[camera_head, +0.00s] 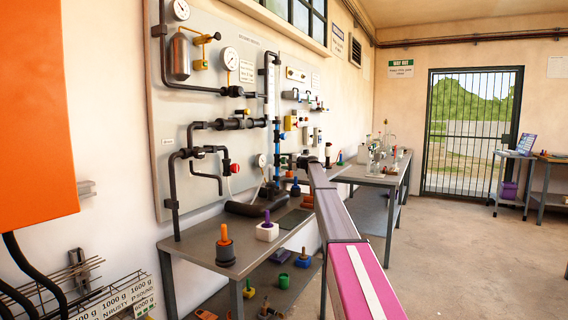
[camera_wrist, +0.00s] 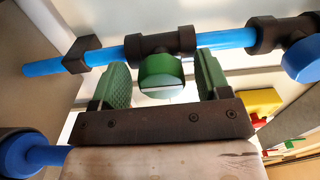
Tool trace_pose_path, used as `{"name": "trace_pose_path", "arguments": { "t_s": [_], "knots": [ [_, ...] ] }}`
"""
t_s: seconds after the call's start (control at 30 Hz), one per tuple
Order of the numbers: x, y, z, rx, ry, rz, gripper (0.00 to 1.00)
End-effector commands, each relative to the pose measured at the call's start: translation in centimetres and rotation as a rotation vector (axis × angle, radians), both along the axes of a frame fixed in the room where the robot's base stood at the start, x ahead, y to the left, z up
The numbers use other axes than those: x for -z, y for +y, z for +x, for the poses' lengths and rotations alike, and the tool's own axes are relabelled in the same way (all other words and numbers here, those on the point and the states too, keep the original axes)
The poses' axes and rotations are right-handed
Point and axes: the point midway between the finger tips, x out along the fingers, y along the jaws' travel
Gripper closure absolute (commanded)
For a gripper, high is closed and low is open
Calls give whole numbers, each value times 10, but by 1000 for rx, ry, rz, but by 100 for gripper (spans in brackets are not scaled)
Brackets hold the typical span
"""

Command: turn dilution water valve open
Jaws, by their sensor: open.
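A green round valve knob (camera_wrist: 160,80) with a pale line across its face sits on a dark fitting on a blue pipe (camera_wrist: 215,40) in the wrist view. No label shows there, so I cannot confirm that it is the dilution water valve. My gripper (camera_wrist: 163,66) is open, with one green ribbed finger on each side of the knob and a visible gap at both sides. In the head view a blue pipe (camera_head: 277,140) runs up the wall panel (camera_head: 180,130). My arm reaches toward it and hides the gripper and knob.
A blue knob (camera_wrist: 302,58) and a yellow part (camera_wrist: 262,101) are to the right in the wrist view. A grey bench (camera_head: 195,245) with peg blocks stands below the panel. A second bench (camera_head: 375,181) holds glassware.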

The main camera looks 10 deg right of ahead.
Motion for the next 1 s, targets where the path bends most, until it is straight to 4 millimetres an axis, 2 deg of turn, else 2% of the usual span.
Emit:
{"name": "trace_pose_path", "arguments": {
  "t_s": [0.27,0.6,0.73,1.0],
  "knots": [
    [0,-29,-23,2,0,0,30],
    [0,-77,-58,0,-1,-1,30],
    [0,-84,-62,0,-1,-1,30],
    [0,-84,-62,0,-1,-1,30]
  ]
}}
